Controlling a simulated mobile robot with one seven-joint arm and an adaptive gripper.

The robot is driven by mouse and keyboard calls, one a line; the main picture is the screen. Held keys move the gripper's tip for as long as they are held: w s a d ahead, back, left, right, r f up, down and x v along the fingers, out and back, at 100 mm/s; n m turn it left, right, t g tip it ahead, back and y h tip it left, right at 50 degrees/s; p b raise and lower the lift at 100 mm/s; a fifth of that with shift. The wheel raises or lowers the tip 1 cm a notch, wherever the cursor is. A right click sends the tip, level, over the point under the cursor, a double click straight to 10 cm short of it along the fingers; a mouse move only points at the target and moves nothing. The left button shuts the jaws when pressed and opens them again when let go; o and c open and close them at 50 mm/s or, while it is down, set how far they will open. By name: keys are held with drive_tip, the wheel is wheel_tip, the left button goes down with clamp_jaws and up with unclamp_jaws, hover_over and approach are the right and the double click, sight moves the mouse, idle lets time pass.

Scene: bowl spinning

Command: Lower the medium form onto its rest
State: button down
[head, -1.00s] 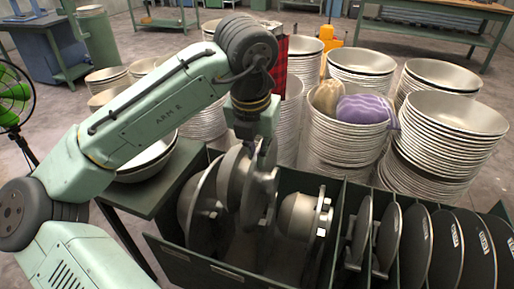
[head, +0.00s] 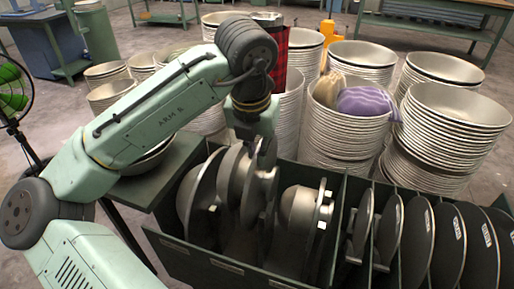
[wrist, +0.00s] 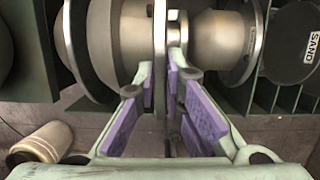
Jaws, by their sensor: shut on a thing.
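The medium form (head: 230,180) is a grey metal dome with a round flange plate. It hangs upright on edge in the left bay of the dark green rack (head: 205,258), between the large form (head: 190,205) and the small form (head: 296,207). My gripper (head: 254,146) is above it, pointing down, shut on its flange. In the wrist view the purple-padded fingers (wrist: 160,100) close on the thin flange rim (wrist: 160,45), with the medium form's body (wrist: 118,35) to its left. The rest beneath the form is hidden, so I cannot tell whether they touch.
The small form stands close on the right. Divider walls (head: 345,225) and several dark discs (head: 445,245) fill the rack's right side. Stacks of metal bowls (head: 345,125) stand behind, one with cloth bundles (head: 365,103) on top. A small green table (head: 160,190) adjoins on the left.

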sight(259, 178)
drive_tip(key=shift+f, duration=0.1)
idle(0.3)
drive_tip(key=shift+d+f, duration=0.2)
drive_tip(key=shift+f, duration=0.15)
drive_tip(key=shift+s+f, duration=0.1)
drive_tip(key=shift+f, duration=0.15)
idle(0.3)
drive_tip(key=shift+f+b, duration=2.3)
drive_tip(key=shift+f, duration=1.1)
idle(1.0)
drive_tip(key=shift+f, duration=0.35)
drive_tip(key=shift+f+b, duration=0.35)
drive_tip(key=shift+b, duration=0.1)
drive_tip(key=c, duration=1.6)
unclamp_jaws()
